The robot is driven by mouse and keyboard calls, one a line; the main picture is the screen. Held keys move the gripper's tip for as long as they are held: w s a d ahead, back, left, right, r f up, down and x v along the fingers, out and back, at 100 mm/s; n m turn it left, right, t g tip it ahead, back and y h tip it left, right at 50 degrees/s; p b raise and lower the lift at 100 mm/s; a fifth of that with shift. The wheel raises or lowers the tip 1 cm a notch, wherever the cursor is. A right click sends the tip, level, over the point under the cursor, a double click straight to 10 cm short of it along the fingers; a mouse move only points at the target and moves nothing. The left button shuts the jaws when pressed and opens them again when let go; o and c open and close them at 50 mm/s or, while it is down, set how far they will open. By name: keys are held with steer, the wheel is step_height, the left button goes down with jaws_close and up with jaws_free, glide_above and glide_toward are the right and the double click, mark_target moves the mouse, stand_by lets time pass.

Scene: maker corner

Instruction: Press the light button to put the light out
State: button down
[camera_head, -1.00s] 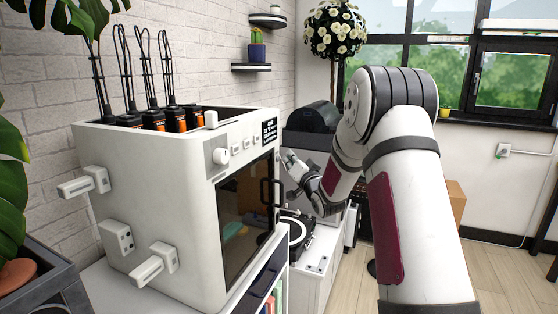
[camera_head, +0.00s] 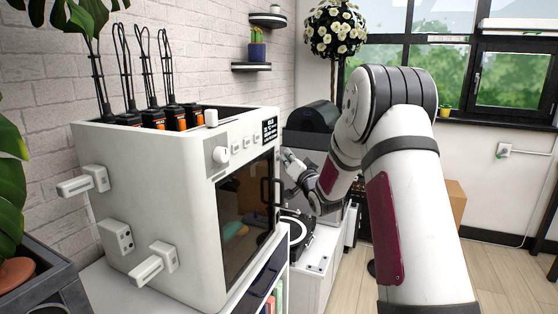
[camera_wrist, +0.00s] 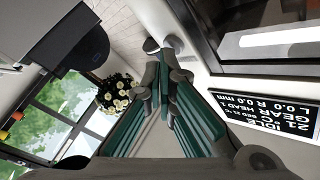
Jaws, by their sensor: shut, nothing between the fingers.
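A white boxy machine (camera_head: 150,190) stands at the left, with a knob (camera_head: 220,156), several small front buttons (camera_head: 246,143) and a black display (camera_head: 269,131). Their labels are too small to read, so I cannot tell which is the light button. The glass door (camera_head: 245,215) is shut; the interior is dim with a few coloured shapes. My gripper (camera_head: 287,156) is just right of the machine's front, near the display's level. In the wrist view, my gripper (camera_wrist: 163,48) is shut and empty, its tips near a pale surface; contact is unclear. The display (camera_wrist: 262,117) appears upside down there.
A black door handle (camera_head: 265,196) stands out from the door near my gripper. A turntable (camera_head: 294,232) sits on a white cabinet below my gripper. A dark machine (camera_head: 312,118) stands behind. The potted flower tree (camera_head: 335,32) is at the back; floor at right is open.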

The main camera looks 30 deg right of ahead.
steer(key=shift+w, duration=0.15)
stand_by(0.5)
steer(key=shift+s+d, duration=0.3)
steer(key=shift+s, duration=0.2)
steer(key=s+d+p, duration=0.1)
steer(key=s+d, duration=0.1)
steer(key=s+d+p, duration=0.1)
steer(key=s, duration=0.1)
steer(key=shift+s+d, duration=0.35)
stand_by(0.4)
steer(key=shift+r, duration=0.1)
